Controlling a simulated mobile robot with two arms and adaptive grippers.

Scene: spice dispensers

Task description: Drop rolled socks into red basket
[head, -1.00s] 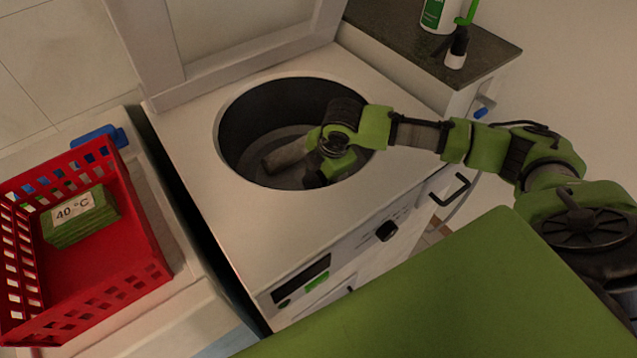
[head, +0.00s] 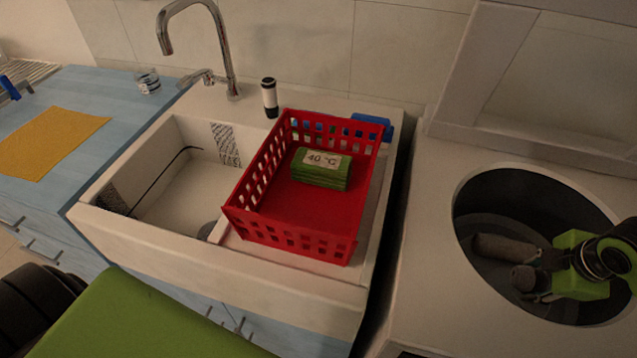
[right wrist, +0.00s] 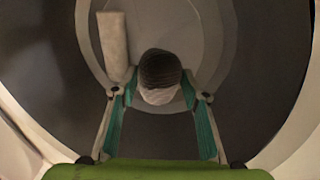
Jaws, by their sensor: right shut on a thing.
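In the head view the red basket (head: 300,205), with holed walls, stands on the sink unit left of the top-opening washer. A green block labelled "40 °C" (head: 320,168) lies in it. My right gripper (head: 533,280) is inside the round drum opening. It is shut on dark grey rolled socks with a pale underside (right wrist: 160,75), which show between the fingertips in the right wrist view; they also show in the head view (head: 523,278). A long grey roll (head: 505,248) lies beside them in the drum and shows in the wrist view (right wrist: 113,45). My left gripper is out of view.
The drum rim (head: 470,185) surrounds my right gripper. The raised washer lid (head: 560,70) stands behind. A dark gap separates washer and sink unit. A faucet (head: 220,50), a black-and-white bottle (head: 269,98) and a blue item (head: 372,125) are near the basket.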

